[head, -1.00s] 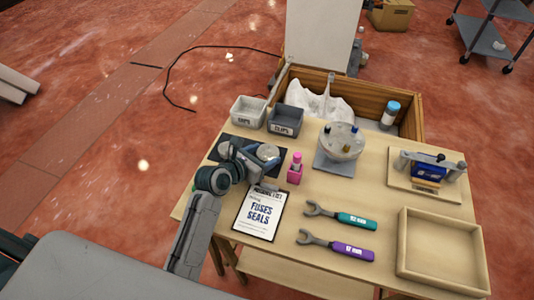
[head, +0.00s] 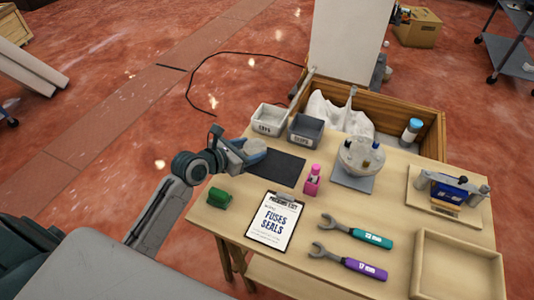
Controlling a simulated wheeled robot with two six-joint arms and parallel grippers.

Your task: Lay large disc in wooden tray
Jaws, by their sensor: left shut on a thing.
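My left gripper (head: 241,151) is shut on the large disc (head: 255,155), a pale round piece with a bluish edge, partly hidden by the fingers. It holds the disc at the left end of the dark mat (head: 276,167); whether the disc is clear of the mat is hard to tell. The wooden tray (head: 416,262), a shallow light-wood box, is at the table's front right corner and looks empty. My right gripper is not in view.
A clipboard (head: 272,222), pink bottle (head: 312,181), two wrenches (head: 357,233) and a round dispenser on a grey plate (head: 352,178) lie between disc and tray. Two bins (head: 303,131) stand behind the mat. A green block (head: 219,198) is at the left edge.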

